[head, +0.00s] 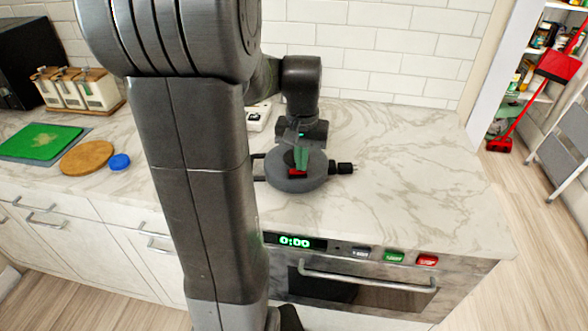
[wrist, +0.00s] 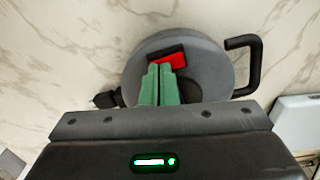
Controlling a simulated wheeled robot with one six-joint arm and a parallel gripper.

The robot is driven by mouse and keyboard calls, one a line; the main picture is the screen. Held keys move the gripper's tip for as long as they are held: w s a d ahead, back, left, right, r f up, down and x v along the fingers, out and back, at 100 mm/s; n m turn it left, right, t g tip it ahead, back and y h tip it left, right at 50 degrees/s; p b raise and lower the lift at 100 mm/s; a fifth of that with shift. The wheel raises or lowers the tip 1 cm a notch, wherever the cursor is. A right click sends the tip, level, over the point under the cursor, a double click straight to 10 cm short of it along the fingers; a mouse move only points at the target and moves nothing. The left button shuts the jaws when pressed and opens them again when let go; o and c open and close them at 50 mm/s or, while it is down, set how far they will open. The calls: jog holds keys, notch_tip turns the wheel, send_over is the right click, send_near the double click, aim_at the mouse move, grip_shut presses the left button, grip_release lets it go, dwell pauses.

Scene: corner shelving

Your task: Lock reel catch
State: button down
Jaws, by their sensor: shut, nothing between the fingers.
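A round grey reel (head: 312,180) lies flat on the marble counter, with a black handle on its left and a black plug on its right. In the wrist view the reel (wrist: 205,65) shows a red catch (wrist: 168,57) in a dark slot on its top. The catch (head: 297,171) also shows in the head view, partly behind the fingers. My gripper (wrist: 159,70) has green fingers closed together, with tips at the catch's near edge. In the head view my gripper (head: 300,168) points down over the reel. I cannot tell whether the tips touch the catch.
A white device (head: 258,117) stands behind the reel. The counter (head: 420,180) right of the plug is clear. An oven (head: 350,285) is below the front edge.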

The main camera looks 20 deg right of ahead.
jog(key=shift+f, duration=0.2)
notch_tip(320, 180, up, 7)
jog(key=p, duration=0.6)
jog(key=shift+r, duration=0.1)
jog(key=shift+f, duration=0.25)
